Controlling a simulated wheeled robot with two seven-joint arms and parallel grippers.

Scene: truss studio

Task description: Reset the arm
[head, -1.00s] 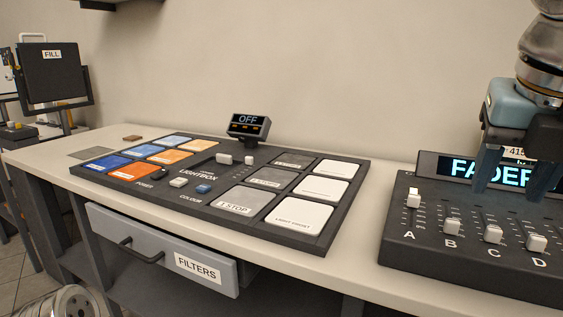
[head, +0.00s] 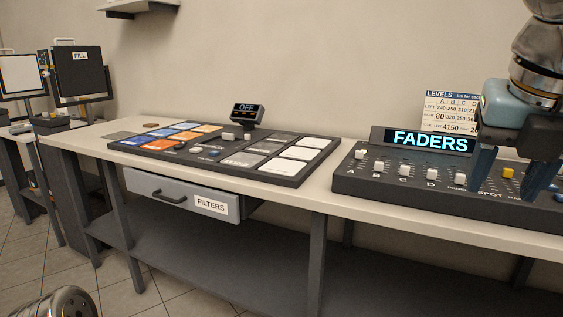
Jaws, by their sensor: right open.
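My right gripper (head: 512,172) hangs at the right of the head view, its arm coming down from the top right corner. Its two dark fingers are apart, with nothing seen between them. The fingers show in front of the fader console (head: 400,190), hiding part of its right side; I cannot tell how far above it they are. A rounded metal part of my own shows at the bottom left edge. My left gripper does not show.
The long bench (head: 330,200) carries the lightbox panel (head: 231,172), with its small display reading OFF (head: 248,112). A FILTERS drawer (head: 180,193) sits below the bench top. A levels card (head: 452,112) stands behind the console. A FILL panel (head: 80,72) stands far left.

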